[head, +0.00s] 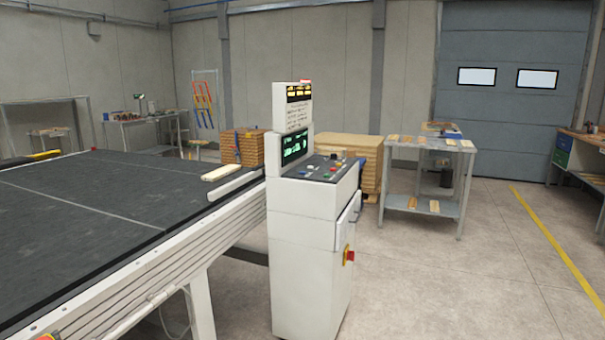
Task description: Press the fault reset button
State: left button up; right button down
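A white control cabinet (300,255) stands at the right end of the conveyor. Its sloped dark control panel (325,170) carries several small coloured buttons, among them red, green and white ones. They are too small to tell which one is the fault reset button. A green-lit screen (294,149) and an amber display (299,93) sit above the panel. A red knob on a yellow plate (349,255) is on the cabinet's right side. Neither of my grippers shows in the head view.
A dark conveyor belt (90,205) with a white side frame fills the left, with a pale board (222,173) on it. Stacked wood (340,150) stands behind the cabinet. A grey metal table (425,147) stands to the right. The floor (440,290) in the right foreground is clear.

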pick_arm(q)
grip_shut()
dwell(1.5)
